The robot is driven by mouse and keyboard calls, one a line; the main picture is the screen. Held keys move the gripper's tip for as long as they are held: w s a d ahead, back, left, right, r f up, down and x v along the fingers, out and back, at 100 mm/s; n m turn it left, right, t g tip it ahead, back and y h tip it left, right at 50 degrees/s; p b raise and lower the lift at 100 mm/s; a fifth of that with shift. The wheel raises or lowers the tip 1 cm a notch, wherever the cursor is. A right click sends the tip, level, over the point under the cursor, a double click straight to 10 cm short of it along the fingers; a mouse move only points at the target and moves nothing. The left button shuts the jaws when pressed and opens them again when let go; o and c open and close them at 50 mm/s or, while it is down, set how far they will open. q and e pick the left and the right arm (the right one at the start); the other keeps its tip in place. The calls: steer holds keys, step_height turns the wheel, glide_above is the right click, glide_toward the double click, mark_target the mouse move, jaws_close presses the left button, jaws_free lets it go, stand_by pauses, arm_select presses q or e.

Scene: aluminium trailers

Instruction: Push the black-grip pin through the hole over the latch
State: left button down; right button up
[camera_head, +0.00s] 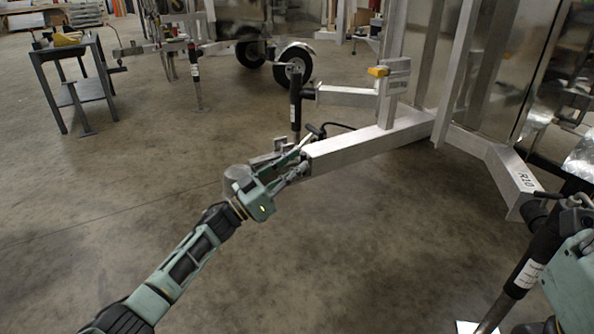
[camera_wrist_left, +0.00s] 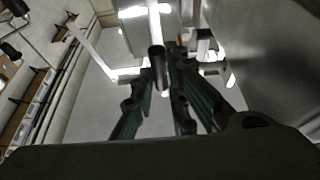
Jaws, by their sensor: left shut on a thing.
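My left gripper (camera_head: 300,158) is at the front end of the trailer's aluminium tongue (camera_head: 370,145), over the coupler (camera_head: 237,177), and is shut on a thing. In the left wrist view, a dark cylinder (camera_wrist_left: 157,68), which looks like the black grip of the pin, shows at the gripper's fingers (camera_wrist_left: 172,55). The pin's shaft, the hole and the latch cannot be made out; the gripper covers that area. A black handle-like part (camera_head: 316,130) shows just behind the fingers. My right arm is at the right edge; its jaws are not clear.
A black jack post (camera_head: 295,100) stands behind the tongue, and another black jack (camera_head: 530,255) stands at the lower right. A yellow-topped part (camera_head: 378,71) sits on the trailer frame. A dark metal table (camera_head: 75,80) stands far left.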

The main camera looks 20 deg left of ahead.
arm_select(q)
steer(key=shift+w+a+b, duration=0.35)
steer(key=shift+a, duration=0.1)
steer(key=c, duration=1.6)
jaws_free()
steer(key=shift+c, duration=0.2)
steer(key=v, duration=1.2)
